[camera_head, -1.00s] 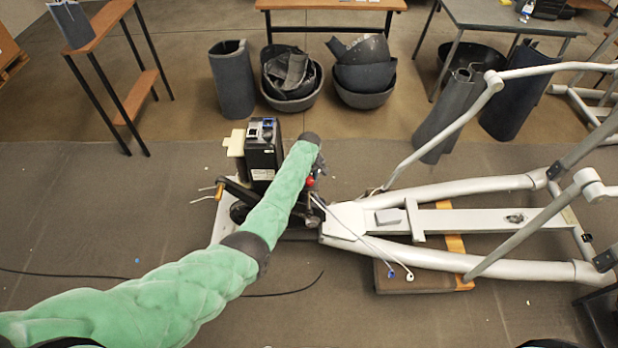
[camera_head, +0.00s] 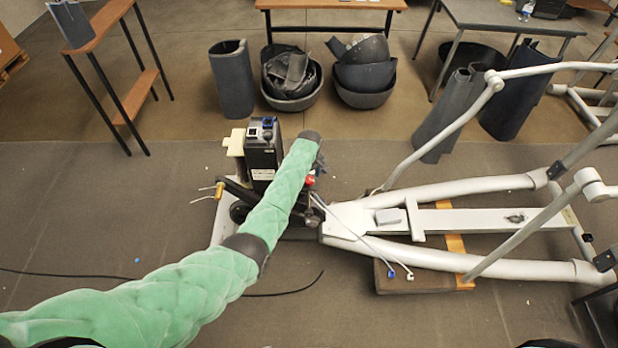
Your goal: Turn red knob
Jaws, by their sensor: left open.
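The red knob (camera_head: 310,181) shows as a small red spot on the front part of the elliptical machine (camera_head: 350,222), just right of my left arm's end. My left arm, in a green padded sleeve, reaches in from the lower left. My left gripper (camera_head: 318,166) is at the knob, just above and beside it. It is small, dark and mostly hidden by the arm's wrist. Its jaws are open, but I cannot tell whether they touch the knob or lie around it. My right gripper is not in view.
A black box-shaped unit (camera_head: 263,152) stands left of the arm's end. Loose white cables (camera_head: 365,243) hang over the frame's front. A grey frame with long rails extends right. Black buckets (camera_head: 364,80) and a rolled dark sheet (camera_head: 232,80) stand behind. The floor at lower middle is mostly clear.

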